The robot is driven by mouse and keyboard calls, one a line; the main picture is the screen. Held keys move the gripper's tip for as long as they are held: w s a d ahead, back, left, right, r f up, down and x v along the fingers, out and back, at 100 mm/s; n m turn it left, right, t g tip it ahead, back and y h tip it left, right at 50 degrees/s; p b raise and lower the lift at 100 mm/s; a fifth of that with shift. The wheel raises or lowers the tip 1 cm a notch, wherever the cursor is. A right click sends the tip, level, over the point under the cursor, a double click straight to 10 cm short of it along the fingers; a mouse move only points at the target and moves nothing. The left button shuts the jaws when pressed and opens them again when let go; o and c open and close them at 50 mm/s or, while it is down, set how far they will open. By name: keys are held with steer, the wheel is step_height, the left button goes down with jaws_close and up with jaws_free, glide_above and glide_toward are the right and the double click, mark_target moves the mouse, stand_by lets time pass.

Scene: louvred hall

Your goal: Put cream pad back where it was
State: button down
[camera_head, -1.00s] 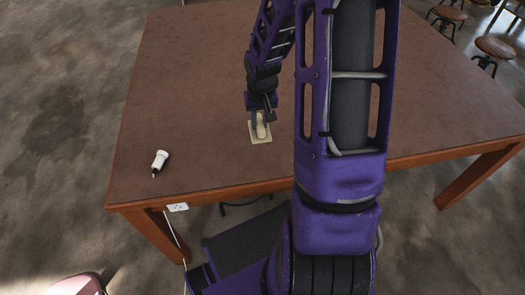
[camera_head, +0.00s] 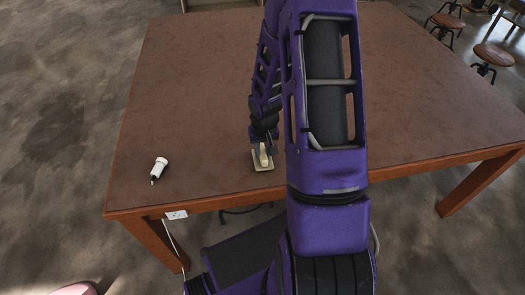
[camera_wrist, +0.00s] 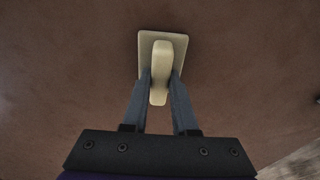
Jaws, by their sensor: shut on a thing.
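The cream pad (camera_head: 262,166) is a flat square plate with a raised bar-shaped handle, near the front edge of the brown table. It also shows in the wrist view (camera_wrist: 176,42), with its handle pointing back between my fingers. My gripper (camera_head: 263,150) is shut on the handle, one finger on each side, as the wrist view shows (camera_wrist: 160,88). The plate lies beyond the fingertips. I cannot tell whether the plate touches the table or is slightly above it.
A white bottle-like object with a dark tip (camera_head: 159,169) lies to the left on the table (camera_head: 200,90). A white socket (camera_head: 176,215) is on the table's front edge. Stools (camera_head: 493,55) stand at the far right. The tabletop around the pad is clear.

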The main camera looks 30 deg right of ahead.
mark_target(264, 156)
steer(key=c, duration=1.2)
jaws_free()
steer(key=shift+f, duration=0.15)
steer(key=o, duration=0.5)
step_height(264, 156, up, 12)
steer(key=s, duration=0.1)
steer(key=shift+s+a+p, duration=0.3)
steer(key=shift+s+p, duration=0.05)
steer(key=shift+p, duration=0.1)
